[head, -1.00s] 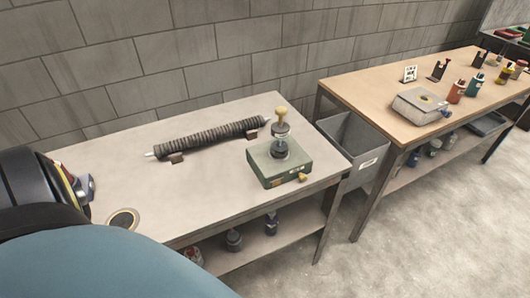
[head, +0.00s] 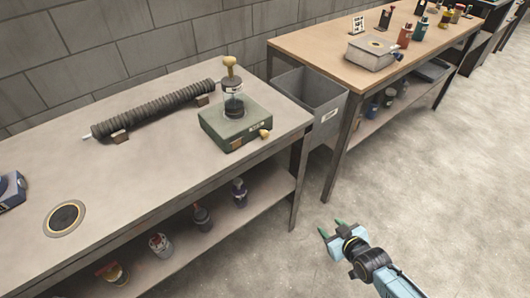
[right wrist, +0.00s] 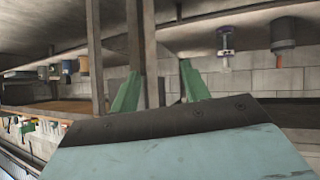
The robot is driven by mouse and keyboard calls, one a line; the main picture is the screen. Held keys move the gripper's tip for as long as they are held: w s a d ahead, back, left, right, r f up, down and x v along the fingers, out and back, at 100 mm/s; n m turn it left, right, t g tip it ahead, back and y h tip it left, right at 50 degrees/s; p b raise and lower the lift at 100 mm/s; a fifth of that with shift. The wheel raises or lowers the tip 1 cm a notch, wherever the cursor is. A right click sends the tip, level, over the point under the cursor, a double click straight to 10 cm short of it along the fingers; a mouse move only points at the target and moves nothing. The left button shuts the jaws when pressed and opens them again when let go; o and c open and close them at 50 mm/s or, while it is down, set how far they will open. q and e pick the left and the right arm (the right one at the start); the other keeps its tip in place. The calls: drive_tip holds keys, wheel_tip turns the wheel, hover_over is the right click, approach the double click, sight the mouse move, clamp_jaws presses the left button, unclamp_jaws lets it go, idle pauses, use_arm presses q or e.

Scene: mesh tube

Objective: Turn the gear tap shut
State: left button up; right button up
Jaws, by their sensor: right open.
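A green box (head: 236,124) stands on the near grey bench, toward its right end. A small yellow knob (head: 265,134) sticks out low on its right front side. A clear jar with a dark bottom (head: 233,103) stands on the box, topped by a yellow knob (head: 230,63). I cannot tell for sure which knob is the gear tap. My right gripper (head: 331,228) is open and empty, low in front of the bench and apart from the box. Its green fingers also show spread in the right wrist view (right wrist: 160,75). My left gripper is out of view.
Several bottles stand on the lower shelf. A grey bin (head: 309,95) sits between this bench and a wooden bench (head: 315,45). The floor at right is clear.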

drive_tip(key=w+a+r+n+t+y+b, duration=0.1)
drive_tip(key=w+a+r+t+y+b, duration=0.1)
drive_tip(key=w+a+r, duration=0.3)
drive_tip(key=w+a+r+n+t+y+b, duration=0.1)
drive_tip(key=w+r+b, duration=0.1)
drive_tip(key=r, duration=0.4)
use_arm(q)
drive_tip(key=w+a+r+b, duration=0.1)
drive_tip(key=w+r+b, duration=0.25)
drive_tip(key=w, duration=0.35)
use_arm(e)
drive_tip(key=n+t+y+p, duration=0.1)
drive_tip(key=n+y, duration=0.2)
drive_tip(key=y, duration=0.1)
approach(266, 136)
drive_tip(key=b+x, duration=0.3)
drive_tip(key=x, duration=0.5)
drive_tip(key=shift+d, duration=0.1)
drive_tip(key=shift+w+a+b, duration=0.3)
drive_tip(key=shift+w+a, duration=0.1)
drive_tip(key=shift+w, duration=0.1)
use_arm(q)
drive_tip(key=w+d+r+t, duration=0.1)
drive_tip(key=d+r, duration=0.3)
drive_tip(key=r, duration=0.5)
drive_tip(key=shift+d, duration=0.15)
use_arm(e)
drive_tip(key=c, duration=1)
